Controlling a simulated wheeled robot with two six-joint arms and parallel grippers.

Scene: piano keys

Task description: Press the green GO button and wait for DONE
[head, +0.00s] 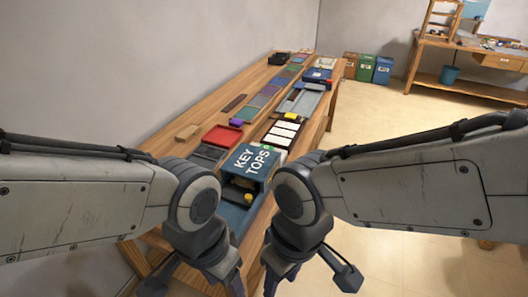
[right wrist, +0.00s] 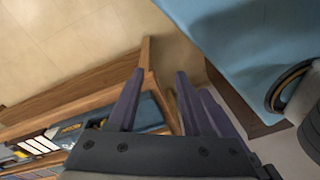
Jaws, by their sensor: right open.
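A blue box lettered KEY TOPS (head: 252,160) stands on the near part of the long wooden bench. A tiny green spot (head: 267,148) shows by its upper right edge; it is too small to tell whether it is the GO button. No DONE sign can be read. My right gripper (head: 308,284) hangs low, in front of and right of the box. In the right wrist view its two purple fingers (right wrist: 157,98) are apart with nothing between them. My left gripper (head: 197,286) hangs low at the left; its fingertips are cut off by the picture's bottom edge.
The long bench (head: 185,147) carries a red tray (head: 221,137), a black-framed tray with white pieces (head: 283,133) and several coloured trays farther back. A wall runs along its left side. Bins (head: 365,68) and another workbench (head: 480,85) stand beyond.

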